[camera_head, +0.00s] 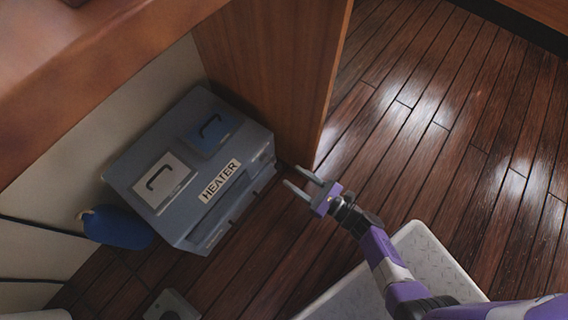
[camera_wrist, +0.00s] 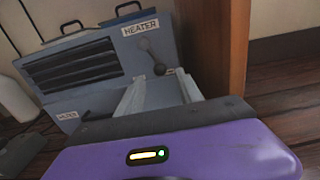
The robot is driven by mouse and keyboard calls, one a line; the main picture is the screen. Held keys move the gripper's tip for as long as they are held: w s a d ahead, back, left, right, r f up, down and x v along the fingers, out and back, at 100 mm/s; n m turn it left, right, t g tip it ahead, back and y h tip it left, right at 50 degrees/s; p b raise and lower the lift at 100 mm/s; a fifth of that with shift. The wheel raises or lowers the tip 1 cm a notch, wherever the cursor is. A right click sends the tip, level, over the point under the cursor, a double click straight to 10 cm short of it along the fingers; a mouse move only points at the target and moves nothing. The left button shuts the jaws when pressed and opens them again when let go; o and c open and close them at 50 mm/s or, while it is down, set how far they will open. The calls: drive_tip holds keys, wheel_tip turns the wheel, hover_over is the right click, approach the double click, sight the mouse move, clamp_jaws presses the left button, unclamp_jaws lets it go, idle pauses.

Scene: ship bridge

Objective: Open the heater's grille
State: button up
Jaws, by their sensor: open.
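The heater (camera_head: 190,165) is a grey-blue box on the floor against the wall, with a HEATER label and two black handles on top. In the wrist view, its front (camera_wrist: 95,100) shows a dark slatted grille (camera_wrist: 75,68) on the left, lying flush with the front face. A small lever with a round dark knob (camera_wrist: 159,69) shows right of the grille, below the label. My gripper (camera_head: 290,175) is open and empty in front of the heater's right end. In the wrist view, its fingers (camera_wrist: 160,76) point at the front near the knob, right of the grille. Contact cannot be told.
A wooden panel (camera_head: 285,75) stands close on the heater's right, beside my fingertips. A blue rounded object (camera_head: 118,228) lies at its left end. A wooden ledge (camera_head: 70,75) overhangs at upper left. The plank floor (camera_head: 430,130) is clear on the right.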

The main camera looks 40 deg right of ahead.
sight(278, 164)
drive_tip(key=b+x, duration=0.2)
drive_tip(key=x, duration=0.5)
drive_tip(key=shift+w, duration=0.15)
drive_tip(key=shift+a, duration=0.1)
clamp_jaws()
